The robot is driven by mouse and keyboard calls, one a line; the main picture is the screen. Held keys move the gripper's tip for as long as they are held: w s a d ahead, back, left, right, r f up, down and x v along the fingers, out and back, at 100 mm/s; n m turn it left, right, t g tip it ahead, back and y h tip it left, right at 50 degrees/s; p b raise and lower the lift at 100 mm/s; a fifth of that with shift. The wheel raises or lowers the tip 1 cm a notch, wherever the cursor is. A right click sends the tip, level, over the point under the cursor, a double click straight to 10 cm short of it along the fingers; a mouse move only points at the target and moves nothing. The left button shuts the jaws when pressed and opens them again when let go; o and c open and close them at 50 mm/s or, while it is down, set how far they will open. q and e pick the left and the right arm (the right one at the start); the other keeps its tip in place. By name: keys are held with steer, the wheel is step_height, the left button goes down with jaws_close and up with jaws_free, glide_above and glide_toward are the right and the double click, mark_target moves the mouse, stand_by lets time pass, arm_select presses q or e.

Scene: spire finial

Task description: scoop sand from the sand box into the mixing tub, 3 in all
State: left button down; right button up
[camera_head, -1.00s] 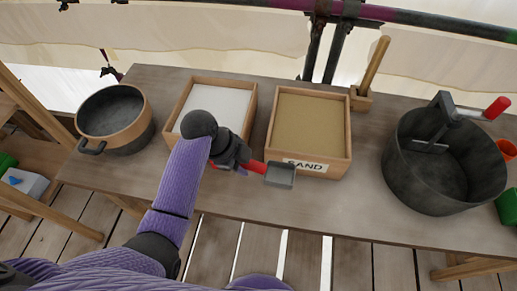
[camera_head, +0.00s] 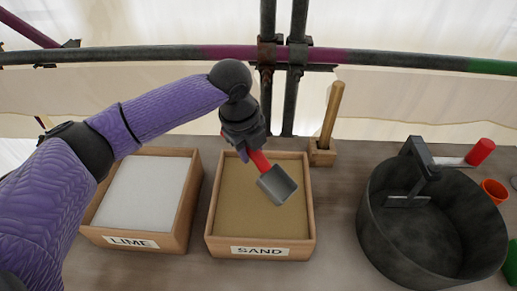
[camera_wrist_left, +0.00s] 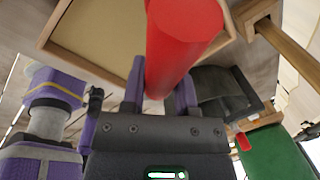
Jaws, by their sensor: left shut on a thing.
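My left gripper (camera_head: 250,150) is shut on the red handle of a scoop (camera_head: 278,186); the handle also fills the middle of the left wrist view (camera_wrist_left: 180,40). The scoop's grey pan hangs tilted over the sand box (camera_head: 212,222), a wooden box labelled SAND and filled with tan sand. The pan looks empty. I cannot tell whether it touches the sand. The mixing tub (camera_head: 385,240), a dark round tub with a bracket on its rim, stands to the right; its floor looks dark and bare. My right gripper is not in view.
A LIME box (camera_head: 187,215) of white powder stands left of the sand box. A wooden-handled tool in a block (camera_head: 322,152) stands behind, between box and tub. Scaffold pipes cross the back.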

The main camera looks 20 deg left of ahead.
arm_select(q)
step_height(320, 180, down, 8)
steer(key=y+b, duration=0.1)
steer(key=b, duration=0.2)
steer(key=shift+s+d+t+b, duration=0.2)
steer(key=shift+d+t+b, duration=0.1)
steer(key=shift+d+t, duration=0.1)
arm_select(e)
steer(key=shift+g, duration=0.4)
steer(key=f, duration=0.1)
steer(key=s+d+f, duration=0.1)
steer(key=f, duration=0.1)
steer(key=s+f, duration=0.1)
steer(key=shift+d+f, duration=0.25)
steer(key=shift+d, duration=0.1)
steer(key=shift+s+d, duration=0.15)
